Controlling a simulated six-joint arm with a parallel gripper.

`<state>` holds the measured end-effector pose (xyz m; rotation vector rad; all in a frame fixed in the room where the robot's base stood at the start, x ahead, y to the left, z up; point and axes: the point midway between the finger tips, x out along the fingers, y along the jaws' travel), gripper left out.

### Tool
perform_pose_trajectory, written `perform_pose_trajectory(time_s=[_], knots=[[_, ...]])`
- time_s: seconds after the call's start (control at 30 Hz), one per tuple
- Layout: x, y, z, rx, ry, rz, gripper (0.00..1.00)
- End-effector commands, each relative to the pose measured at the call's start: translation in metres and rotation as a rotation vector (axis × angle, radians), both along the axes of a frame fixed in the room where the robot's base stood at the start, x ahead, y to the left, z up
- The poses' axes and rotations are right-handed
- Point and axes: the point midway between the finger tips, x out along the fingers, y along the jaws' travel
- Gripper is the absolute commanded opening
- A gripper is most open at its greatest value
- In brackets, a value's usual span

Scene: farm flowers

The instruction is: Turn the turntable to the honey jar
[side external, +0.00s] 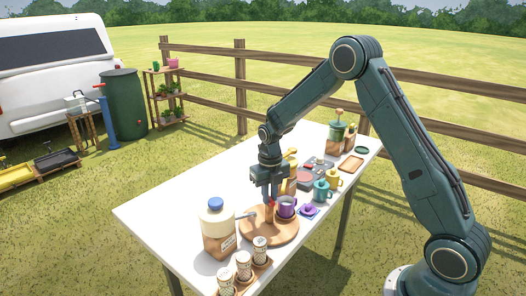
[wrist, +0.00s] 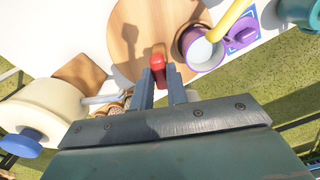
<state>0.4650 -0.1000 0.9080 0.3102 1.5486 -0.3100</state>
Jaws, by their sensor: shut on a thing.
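The turntable (side external: 262,238) is a round light-wood disc on the white table; it fills the upper middle of the wrist view (wrist: 130,35). A small red-topped peg (wrist: 157,60) stands at its near part in that view. My gripper (wrist: 161,80) is shut on this peg from above; in the side view my gripper (side external: 270,203) is low over the disc.
A purple mug (side external: 287,206) is at the turntable's right edge. A purple item on a blue-white tile (side external: 309,211) and a teal mug (side external: 321,190) stand beyond. Several patterned shakers (side external: 243,266) stand on a wooden tray in front. The table's left part is clear.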

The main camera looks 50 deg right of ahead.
Motion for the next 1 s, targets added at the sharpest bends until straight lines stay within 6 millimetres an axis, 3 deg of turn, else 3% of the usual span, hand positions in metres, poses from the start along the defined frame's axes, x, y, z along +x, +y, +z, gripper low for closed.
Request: perform_pose_trajectory(time_s=[0.1,0.13,0.23,0.67,1.0], knots=[[0.001,0.0,0.001,0.0,-0.002,0.001,0.0],[0.001,0.0,0.001,0.0,-0.002,0.0,0.17],[0.0,0.0,0.001,0.001,-0.001,0.0,0.37],[0.0,0.0,0.003,0.0,-0.001,-0.001,0.37],[0.001,0.0,0.037,-0.001,-0.005,-0.001,0.37]])
